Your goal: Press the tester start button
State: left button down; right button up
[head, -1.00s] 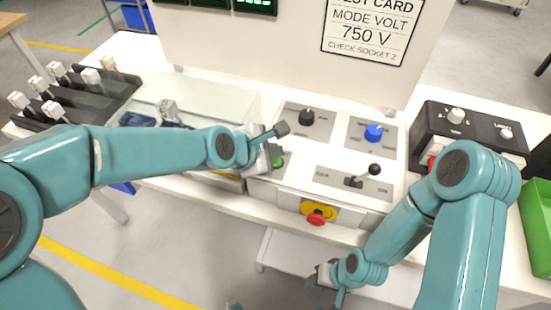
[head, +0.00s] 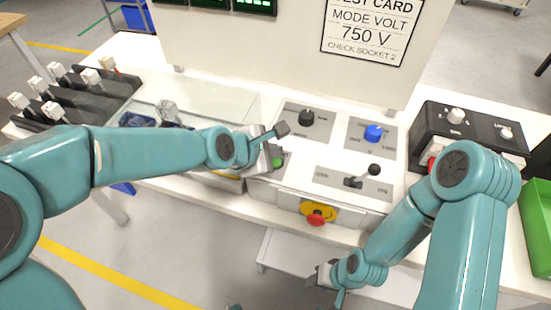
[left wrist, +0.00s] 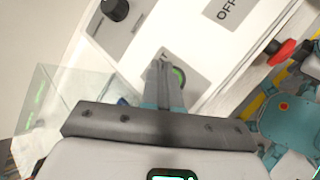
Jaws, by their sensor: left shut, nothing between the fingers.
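The green start button (head: 278,162) is on the left part of the white tester panel (head: 300,178). My left gripper (head: 273,155) is shut and empty, with its fingertips right at the button. In the left wrist view the shut fingers (left wrist: 164,78) point at the panel and cover part of the green button (left wrist: 179,76) and its label. I cannot tell whether the tips touch the button. My right gripper (head: 338,290) is low in front of the bench, small and partly hidden by its wrist, so its jaws are unclear.
The panel also carries a black knob (head: 306,117), a blue knob (head: 373,133), a lever (head: 368,174) and a red emergency stop (head: 316,220) on yellow. A clear-lidded bay (head: 215,100) lies left. A black socket box (head: 470,125) stands right.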

dwell(0.4)
pick_arm(q)
jog(key=shift+f+b, duration=0.35)
jog(key=shift+f, duration=0.1)
jog(key=shift+f+b, duration=0.4)
jog(key=shift+f, duration=0.05)
dwell(0.4)
jog(key=shift+r, duration=0.15)
dwell(0.3)
jog(key=shift+r+p, duration=0.75)
jog(key=shift+p, duration=0.15)
notch_tip(320, 180, up, 5)
jog(key=p, duration=0.5)
